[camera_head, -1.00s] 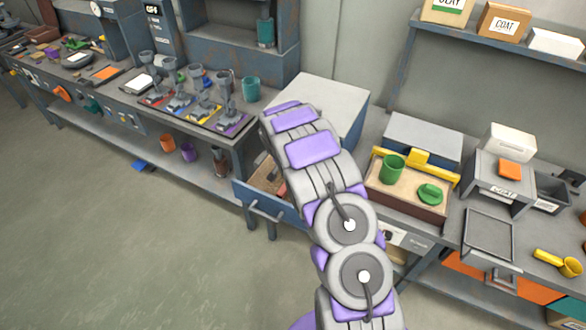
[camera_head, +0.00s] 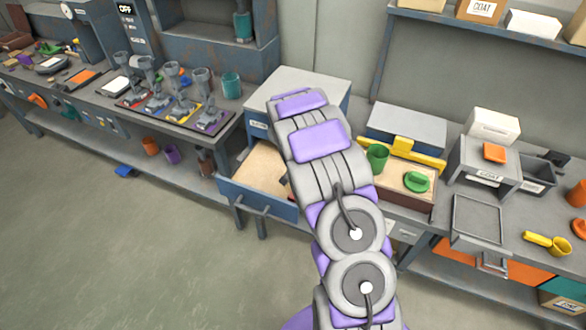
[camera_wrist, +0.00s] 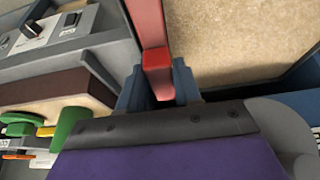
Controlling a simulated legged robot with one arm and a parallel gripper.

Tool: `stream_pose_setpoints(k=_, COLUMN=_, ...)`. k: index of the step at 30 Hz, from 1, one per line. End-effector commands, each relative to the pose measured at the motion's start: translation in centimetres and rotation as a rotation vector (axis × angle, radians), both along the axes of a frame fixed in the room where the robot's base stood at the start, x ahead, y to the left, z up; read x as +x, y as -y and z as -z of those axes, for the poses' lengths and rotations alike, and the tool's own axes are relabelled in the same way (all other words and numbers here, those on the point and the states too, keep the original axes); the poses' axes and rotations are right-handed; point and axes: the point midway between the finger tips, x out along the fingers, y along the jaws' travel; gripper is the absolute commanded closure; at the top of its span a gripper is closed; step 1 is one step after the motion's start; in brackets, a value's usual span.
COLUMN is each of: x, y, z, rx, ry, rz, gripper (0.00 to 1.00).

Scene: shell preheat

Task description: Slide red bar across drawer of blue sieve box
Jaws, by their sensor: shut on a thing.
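The blue sieve box (camera_head: 318,82) has a grey top and stands at the back, partly behind my arm. Its drawer (camera_head: 258,198) is pulled out and holds a level tan layer (camera_head: 262,165). In the wrist view, my gripper (camera_wrist: 160,88) is shut on the red bar (camera_wrist: 152,35), with a blue-grey finger on each side. The bar runs away from the gripper along the left side of the tan layer (camera_wrist: 235,40). I cannot tell whether it touches the layer. In the head view my arm hides the gripper and most of the bar.
Right of my arm, a sand tray (camera_head: 398,195) holds a green cup (camera_head: 377,157), a green piece (camera_head: 417,182) and a yellow bar (camera_head: 415,157). Floor in front is clear.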

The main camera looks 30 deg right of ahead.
Motion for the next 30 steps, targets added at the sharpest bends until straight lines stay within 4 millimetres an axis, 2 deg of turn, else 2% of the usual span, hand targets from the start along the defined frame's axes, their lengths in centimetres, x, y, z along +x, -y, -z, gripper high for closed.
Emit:
stream_pose_setpoints(k=9, x=-0.61, y=0.22, z=0.27, rx=0.001, ry=-0.012, rz=0.003, gripper=1.00)
stream_pose_setpoints(k=10, x=-0.62, y=0.23, z=0.29, rx=0.000, ry=-0.013, rz=0.003, gripper=0.68)
stream_pose_setpoints(k=17, x=-0.48, y=0.21, z=0.42, rx=0.002, ry=-0.014, rz=0.003, gripper=0.46)
stream_pose_setpoints(k=26, x=-0.47, y=0.08, z=0.43, rx=0.001, ry=-0.014, rz=0.001, gripper=0.45)
stream_pose_setpoints(k=30, x=-0.67, y=-0.21, z=-0.47, rx=0.001, ry=-0.014, rz=0.001, gripper=0.45)
